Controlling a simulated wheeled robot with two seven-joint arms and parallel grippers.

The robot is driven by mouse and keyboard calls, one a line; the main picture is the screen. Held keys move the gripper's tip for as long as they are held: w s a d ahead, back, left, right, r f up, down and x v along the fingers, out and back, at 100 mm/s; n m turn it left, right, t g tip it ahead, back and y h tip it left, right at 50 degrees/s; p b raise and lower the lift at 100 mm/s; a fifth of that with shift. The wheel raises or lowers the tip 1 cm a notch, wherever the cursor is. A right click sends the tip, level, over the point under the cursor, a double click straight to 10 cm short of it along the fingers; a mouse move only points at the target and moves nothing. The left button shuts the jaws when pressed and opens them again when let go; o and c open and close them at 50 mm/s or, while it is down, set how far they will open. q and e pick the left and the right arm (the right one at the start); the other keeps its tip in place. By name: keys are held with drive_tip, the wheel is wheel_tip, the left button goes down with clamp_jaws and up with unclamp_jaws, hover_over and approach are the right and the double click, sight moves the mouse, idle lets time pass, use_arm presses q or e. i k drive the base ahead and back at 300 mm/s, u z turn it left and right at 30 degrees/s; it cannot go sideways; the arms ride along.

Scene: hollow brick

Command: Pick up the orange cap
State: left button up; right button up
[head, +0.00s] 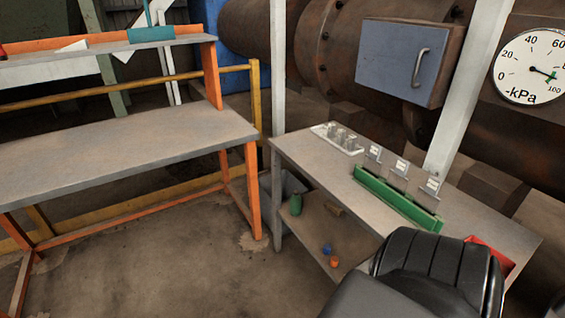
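A small orange cap (334,261) sits on the lower shelf of the grey table at the right, near the shelf's front edge. A small blue round piece (327,249) is just behind it on the same shelf. Neither of my grippers shows in the head view, so nothing can be told of their opening or hold.
A green cylinder (296,204) and a small brown piece (334,210) are also on the lower shelf (310,228). The tabletop (300,155) above holds a tray, a green rack and a red item. Floor at left is clear.

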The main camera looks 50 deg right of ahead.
sight(334, 260)
drive_tip(key=z, duration=0.15)
drive_tip(key=i, duration=1.2)
drive_tip(key=z, duration=1.4)
drive_tip(key=i, duration=0.9)
drive_tip(key=z, duration=0.85)
